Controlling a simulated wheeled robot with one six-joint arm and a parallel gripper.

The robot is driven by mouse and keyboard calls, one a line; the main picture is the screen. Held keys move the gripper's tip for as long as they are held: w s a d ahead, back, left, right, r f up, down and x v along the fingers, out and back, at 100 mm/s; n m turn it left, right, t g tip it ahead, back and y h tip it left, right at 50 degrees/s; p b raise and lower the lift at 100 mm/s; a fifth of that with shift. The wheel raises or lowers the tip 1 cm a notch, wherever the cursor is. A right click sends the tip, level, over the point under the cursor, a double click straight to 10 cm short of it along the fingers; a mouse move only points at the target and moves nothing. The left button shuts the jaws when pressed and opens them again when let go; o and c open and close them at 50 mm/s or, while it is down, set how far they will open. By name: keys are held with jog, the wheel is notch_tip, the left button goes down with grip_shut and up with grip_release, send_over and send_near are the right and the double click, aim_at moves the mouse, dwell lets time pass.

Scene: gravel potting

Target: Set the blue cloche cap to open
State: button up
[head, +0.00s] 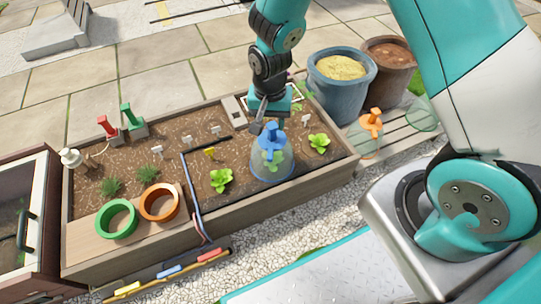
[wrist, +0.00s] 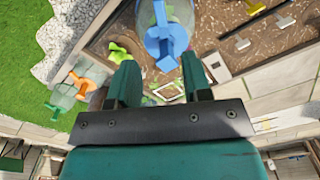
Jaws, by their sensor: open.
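The blue cloche cap (head: 271,132) sits on top of a clear bluish cloche (head: 272,168), which stands upright over a plant in the raised bed. The cap also shows in the wrist view (wrist: 166,36), just beyond my fingertips. My gripper (head: 264,122) is beside the cap at its upper left in the head view, and part of it is hidden by the arm. In the wrist view my gripper (wrist: 156,75) is open, with nothing between its two green fingers. I cannot tell whether the cap is open or closed.
The raised wooden bed (head: 255,203) holds seedlings and white labels. A cloche with an orange cap (head: 371,118) stands right of the bed. Blue (head: 338,90) and brown (head: 392,52) pots stand behind it.

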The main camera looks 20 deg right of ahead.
aim_at(270, 154)
notch_tip(270, 154, down, 13)
jog(key=b, duration=0.5)
jog(key=shift+f, duration=0.2)
grip_shut()
